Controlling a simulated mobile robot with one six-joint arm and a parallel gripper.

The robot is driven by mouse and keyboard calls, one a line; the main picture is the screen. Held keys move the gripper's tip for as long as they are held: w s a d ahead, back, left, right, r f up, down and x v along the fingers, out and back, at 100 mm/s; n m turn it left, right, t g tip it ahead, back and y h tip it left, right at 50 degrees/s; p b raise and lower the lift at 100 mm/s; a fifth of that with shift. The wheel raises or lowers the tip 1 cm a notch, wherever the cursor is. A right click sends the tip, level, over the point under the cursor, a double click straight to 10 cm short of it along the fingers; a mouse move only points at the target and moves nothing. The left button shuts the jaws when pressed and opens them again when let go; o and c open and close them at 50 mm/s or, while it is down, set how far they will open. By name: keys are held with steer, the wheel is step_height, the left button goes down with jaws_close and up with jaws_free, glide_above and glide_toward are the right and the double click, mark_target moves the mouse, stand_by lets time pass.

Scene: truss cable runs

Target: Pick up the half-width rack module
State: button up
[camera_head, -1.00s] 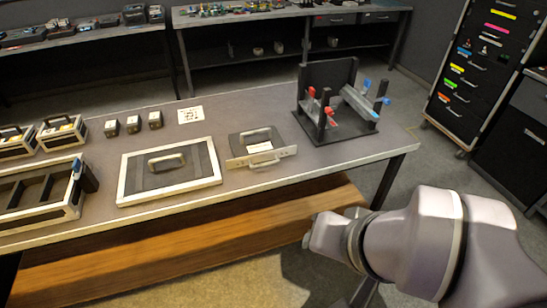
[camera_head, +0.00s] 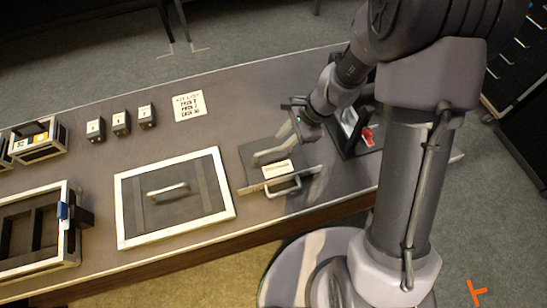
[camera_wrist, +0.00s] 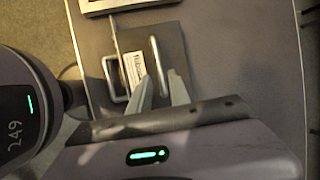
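The half-width rack module (camera_head: 262,160) is a flat dark box on the bench, with a pale front panel, a front handle, a white label and a bar handle on top. In the wrist view the module (camera_wrist: 172,42) shows its top handle (camera_wrist: 158,55) running between the two pale fingers. My gripper (camera_head: 285,136) is over the module from the back right. In the wrist view my gripper (camera_wrist: 161,80) is open, with one finger on each side of the handle's line. I cannot tell whether the fingers touch the handle or how high they are.
A wider framed panel with a handle (camera_head: 170,190) lies just left of the module. A dark stand with red knobs (camera_head: 366,137) is close to the right, partly behind my arm. Small blocks (camera_head: 121,123), a printed card (camera_head: 188,106) and an open tray (camera_head: 30,268) are farther left.

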mark_target(275, 149)
steer(key=b+x, duration=0.3)
steer(key=x, duration=0.5)
steer(key=shift+s+b, duration=0.1)
steer(key=shift+b, duration=0.2)
steer(key=shift+r, duration=0.15)
steer(key=shift+c, duration=0.4)
jaws_close()
stand_by(0.6)
